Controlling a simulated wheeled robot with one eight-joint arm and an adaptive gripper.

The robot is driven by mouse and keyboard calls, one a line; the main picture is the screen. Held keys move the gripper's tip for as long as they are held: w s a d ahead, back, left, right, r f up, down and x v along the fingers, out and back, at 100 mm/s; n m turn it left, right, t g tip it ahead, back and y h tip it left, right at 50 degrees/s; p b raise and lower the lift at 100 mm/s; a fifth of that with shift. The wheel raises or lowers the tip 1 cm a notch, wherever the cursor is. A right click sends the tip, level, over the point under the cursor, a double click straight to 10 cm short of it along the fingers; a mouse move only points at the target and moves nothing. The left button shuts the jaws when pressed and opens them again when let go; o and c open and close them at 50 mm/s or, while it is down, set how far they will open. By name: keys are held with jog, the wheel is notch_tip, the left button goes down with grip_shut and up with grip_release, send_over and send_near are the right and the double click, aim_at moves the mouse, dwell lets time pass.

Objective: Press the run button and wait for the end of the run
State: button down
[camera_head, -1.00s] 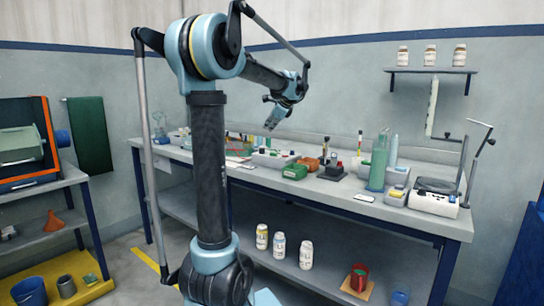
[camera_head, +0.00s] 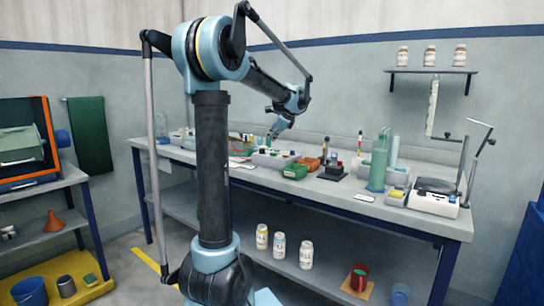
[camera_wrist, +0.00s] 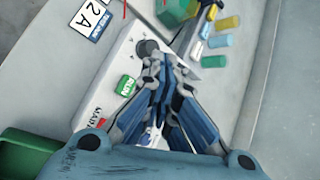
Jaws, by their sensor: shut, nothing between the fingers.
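The green RUN button (camera_wrist: 125,86) shows in the wrist view on a pale control box (camera_wrist: 112,62), left of my fingers. A dark round knob (camera_wrist: 148,47) sits above it on the same box, and a red-marked MAIN label (camera_wrist: 97,118) lies below it. My gripper (camera_wrist: 163,62) is shut and empty, its fingers over the box and to the right of the button; I cannot tell its height above the box. In the head view my gripper (camera_head: 273,134) is low over the back of the bench, and the button cannot be made out there.
Several coloured cylinders (camera_wrist: 222,41) lie right of the box in the wrist view, with a green object (camera_wrist: 176,10) at the top. A green container (camera_wrist: 28,155) is at lower left. The bench (camera_head: 330,190) also holds a tall green cylinder (camera_head: 378,168) and a balance-like device (camera_head: 434,195).

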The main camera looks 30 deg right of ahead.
aim_at(272, 153)
jog(key=shift+f, duration=2.05)
jog(key=shift+f, duration=0.85)
dwell(0.8)
jog(key=shift+r, duration=0.9)
jog(key=shift+r, duration=0.15)
jog(key=shift+r, duration=2.4)
